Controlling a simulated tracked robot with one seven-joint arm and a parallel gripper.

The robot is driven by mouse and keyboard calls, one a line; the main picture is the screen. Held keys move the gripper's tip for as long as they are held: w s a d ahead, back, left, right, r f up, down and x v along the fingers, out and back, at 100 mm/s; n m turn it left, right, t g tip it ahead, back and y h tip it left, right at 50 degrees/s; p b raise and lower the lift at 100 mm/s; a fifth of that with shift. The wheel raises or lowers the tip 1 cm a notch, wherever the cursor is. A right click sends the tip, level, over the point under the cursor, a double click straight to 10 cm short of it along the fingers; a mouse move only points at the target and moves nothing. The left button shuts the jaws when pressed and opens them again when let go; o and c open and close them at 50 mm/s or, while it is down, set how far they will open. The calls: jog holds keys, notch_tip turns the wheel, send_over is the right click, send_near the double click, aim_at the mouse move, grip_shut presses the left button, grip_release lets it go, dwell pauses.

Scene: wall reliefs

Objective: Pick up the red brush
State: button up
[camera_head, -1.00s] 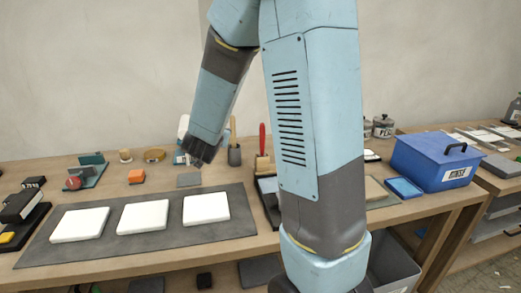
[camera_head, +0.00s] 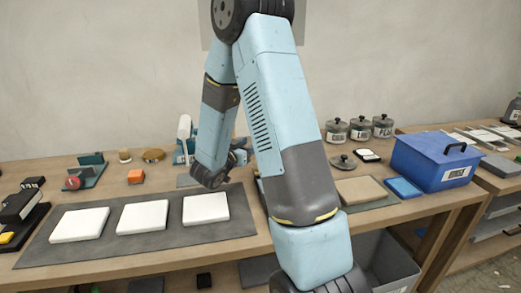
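The red-handled brush is not visible now; my arm covers the place where it stood upright behind the black tray. My gripper (camera_head: 240,157) shows only as a dark shape at the wrist, behind the right white tile, and its fingers cannot be made out. I cannot tell whether it is open or holds anything.
Three white tiles (camera_head: 143,217) lie on a dark mat (camera_head: 110,244) at the front. An orange block (camera_head: 136,176) and a teal stand (camera_head: 90,170) are behind. Lidded jars (camera_head: 360,129), a tan board (camera_head: 360,190) and a blue lidded box (camera_head: 432,162) are right.

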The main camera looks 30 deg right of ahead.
jog(key=shift+x, duration=4.25)
jog(key=shift+s+d+r, duration=0.1)
grip_shut()
